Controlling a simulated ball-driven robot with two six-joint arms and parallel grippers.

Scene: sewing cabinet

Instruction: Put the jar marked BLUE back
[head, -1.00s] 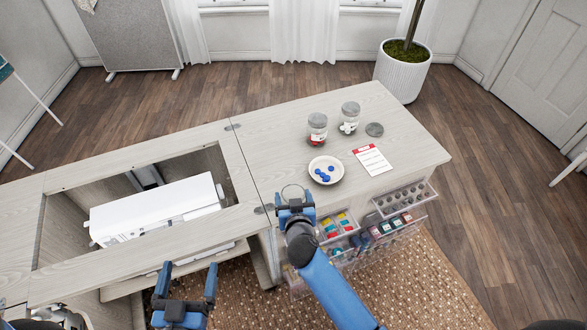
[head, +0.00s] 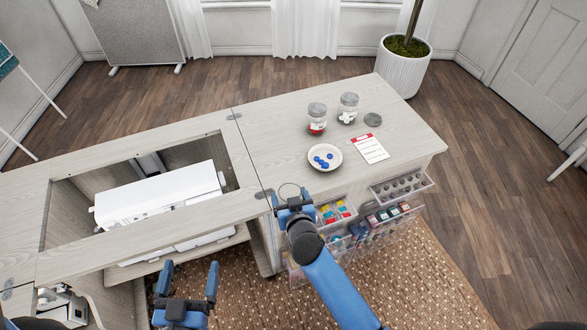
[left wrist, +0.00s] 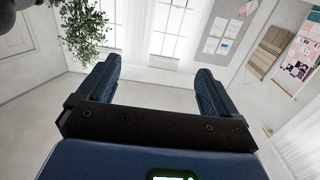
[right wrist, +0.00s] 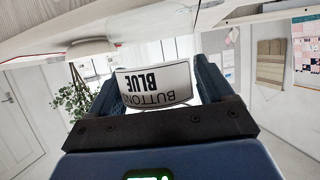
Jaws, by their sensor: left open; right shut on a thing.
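The jar marked BLUE shows its white label "BUTTONS BLUE" (right wrist: 155,85) upside down between the fingers in the right wrist view. My right gripper (head: 292,200) is shut on this jar. In the head view only the jar's clear round rim (head: 289,187) shows, at the cabinet top's front edge; the gripper hides the rest. I cannot tell whether the jar touches the top. My left gripper (head: 187,283) is open and empty, low in front of the cabinet; its spread fingers also show in the left wrist view (left wrist: 152,85).
On the cabinet top (head: 410,135) stand a white dish (head: 337,164) with blue buttons, a red-marked jar (head: 317,118), another jar (head: 348,108), a loose grey lid (head: 372,120) and a red-headed card (head: 370,149). Clear racks (head: 402,187) hang in front. A machine well (head: 70,215) opens left.

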